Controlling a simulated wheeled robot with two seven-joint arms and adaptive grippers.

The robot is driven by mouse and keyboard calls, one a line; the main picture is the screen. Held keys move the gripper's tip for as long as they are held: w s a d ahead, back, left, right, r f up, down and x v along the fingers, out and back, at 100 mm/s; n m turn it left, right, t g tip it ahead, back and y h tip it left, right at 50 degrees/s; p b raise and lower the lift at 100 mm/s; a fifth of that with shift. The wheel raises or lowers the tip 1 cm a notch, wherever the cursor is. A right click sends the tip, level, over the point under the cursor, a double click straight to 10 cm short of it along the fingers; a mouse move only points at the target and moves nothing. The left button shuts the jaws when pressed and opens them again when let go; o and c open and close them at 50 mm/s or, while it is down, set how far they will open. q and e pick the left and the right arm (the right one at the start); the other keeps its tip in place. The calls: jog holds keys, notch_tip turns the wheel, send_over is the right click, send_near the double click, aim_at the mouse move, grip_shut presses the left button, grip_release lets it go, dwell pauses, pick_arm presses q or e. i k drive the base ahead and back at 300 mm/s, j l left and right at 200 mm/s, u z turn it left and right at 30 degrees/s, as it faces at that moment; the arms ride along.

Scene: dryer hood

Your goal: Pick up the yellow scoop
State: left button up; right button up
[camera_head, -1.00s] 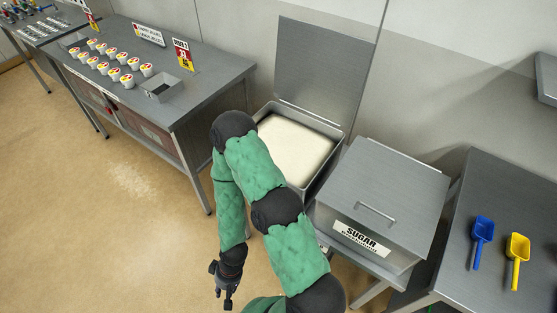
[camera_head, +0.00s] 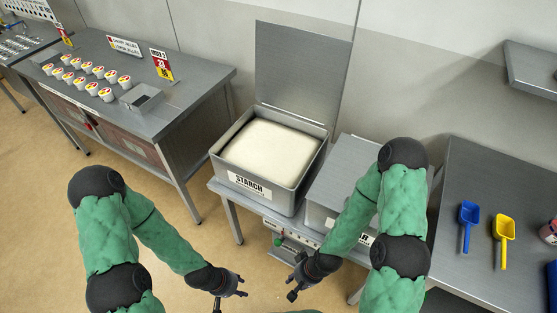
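The yellow scoop (camera_head: 503,233) lies on the grey metal table (camera_head: 462,185) at the right, its handle toward the front. A blue scoop (camera_head: 468,222) lies just left of it. My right gripper (camera_head: 294,286) is low in front of the bins, well left of the scoops and apart from them. My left gripper (camera_head: 236,293) is further left, near the bottom edge. Both grippers are small and dark, and I cannot make out whether their fingers are apart. Neither visibly holds anything.
An open starch bin (camera_head: 262,190) full of white powder stands in the middle. The closed sugar bin (camera_head: 335,182) beside it is partly behind my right arm. A table with several small cups (camera_head: 124,81) is at the left. A shelf (camera_head: 535,70) juts from the wall above right.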

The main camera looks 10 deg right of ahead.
aim_at(503, 230)
jog(key=z, duration=2.35)
